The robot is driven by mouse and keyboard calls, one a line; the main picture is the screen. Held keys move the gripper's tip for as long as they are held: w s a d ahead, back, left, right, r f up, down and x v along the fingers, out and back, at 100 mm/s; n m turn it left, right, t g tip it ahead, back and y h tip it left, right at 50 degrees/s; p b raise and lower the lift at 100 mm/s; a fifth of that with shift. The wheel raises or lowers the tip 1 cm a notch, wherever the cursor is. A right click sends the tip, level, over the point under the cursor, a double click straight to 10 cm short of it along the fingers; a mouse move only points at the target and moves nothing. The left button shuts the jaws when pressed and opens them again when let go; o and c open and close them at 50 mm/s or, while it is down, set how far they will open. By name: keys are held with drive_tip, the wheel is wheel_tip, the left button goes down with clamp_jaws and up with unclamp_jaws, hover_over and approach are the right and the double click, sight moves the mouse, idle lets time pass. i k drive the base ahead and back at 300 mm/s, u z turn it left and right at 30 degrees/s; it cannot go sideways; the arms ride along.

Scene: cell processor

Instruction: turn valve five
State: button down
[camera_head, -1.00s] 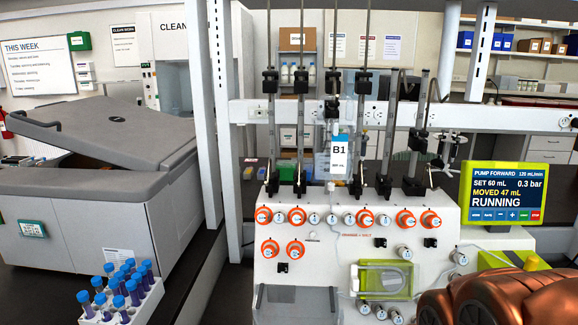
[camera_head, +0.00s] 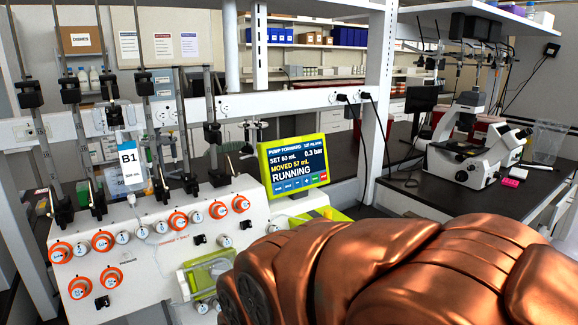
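The white cell processor (camera_head: 150,265) stands at the left with its front panel in view. A row of round valve knobs crosses the panel, some with orange rings, such as the leftmost one (camera_head: 60,252) and the rightmost one (camera_head: 241,204). Two more orange-ringed knobs (camera_head: 111,278) sit below. The knob numbers are too small to read, so I cannot tell which is valve five. The pump screen (camera_head: 292,166) reads pump forward, set 60 mL, moved 57 mL, 0.3 bar, running. My copper-coloured arm fills the lower right and hides the panel's lower right part. My gripper is not in view.
A bag labelled B1 (camera_head: 131,165) hangs above the panel among upright poles. A green-framed clear box (camera_head: 207,272) is low on the panel, partly behind my arm. A microscope (camera_head: 475,145) stands on the dark bench (camera_head: 415,198) at right. A white upright post (camera_head: 377,90) rises behind.

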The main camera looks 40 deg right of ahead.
sight(142, 232)
drive_tip(key=u, duration=1)
drive_tip(key=k, duration=0.55)
drive_tip(key=z, duration=0.7)
